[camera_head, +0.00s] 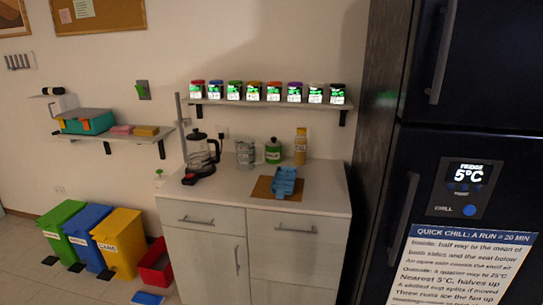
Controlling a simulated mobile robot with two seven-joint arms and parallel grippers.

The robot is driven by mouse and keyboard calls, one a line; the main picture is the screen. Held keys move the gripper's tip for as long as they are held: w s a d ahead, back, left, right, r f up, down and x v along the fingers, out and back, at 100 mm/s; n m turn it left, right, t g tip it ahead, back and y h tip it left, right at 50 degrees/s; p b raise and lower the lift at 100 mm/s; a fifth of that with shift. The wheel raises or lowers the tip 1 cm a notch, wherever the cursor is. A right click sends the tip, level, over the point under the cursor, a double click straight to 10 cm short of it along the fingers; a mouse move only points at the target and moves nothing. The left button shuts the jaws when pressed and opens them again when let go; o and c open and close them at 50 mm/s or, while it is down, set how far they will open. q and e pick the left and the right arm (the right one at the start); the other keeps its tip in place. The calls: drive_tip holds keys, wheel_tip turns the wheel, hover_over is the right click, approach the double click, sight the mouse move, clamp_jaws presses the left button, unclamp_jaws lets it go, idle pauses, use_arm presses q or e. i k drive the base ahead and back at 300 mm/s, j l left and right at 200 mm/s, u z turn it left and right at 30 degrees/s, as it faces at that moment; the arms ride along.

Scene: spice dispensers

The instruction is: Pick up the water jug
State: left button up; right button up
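A clear glass jug (201,151) with a black lid and black handle stands upright on the left part of the counter (222,187). A dark object with a bit of red lies at its foot on the left. A second clear glass vessel (245,154) stands to its right; it is too small to tell whether it is one vessel or stacked glasses. Whether the glass jug holds water cannot be told. Neither of my grippers is in view.
A green jar (273,151), a yellow bottle (300,147) and a blue item (285,183) on a brown board are also on the counter. A shelf (270,103) of lidded spice jars hangs above. A dark fridge (455,120) stands right. Colored bins (118,240) stand on the floor at left.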

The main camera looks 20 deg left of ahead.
sight(245, 148)
drive_tip(key=i+j+z, duration=0.3)
drive_tip(key=j+z, duration=0.35)
drive_tip(key=j, duration=0.2)
drive_tip(key=i+j+z, duration=0.1)
drive_tip(key=j+z, duration=0.2)
drive_tip(key=j, duration=0.2)
drive_tip(key=j+z, duration=0.3)
drive_tip(key=j, duration=0.2)
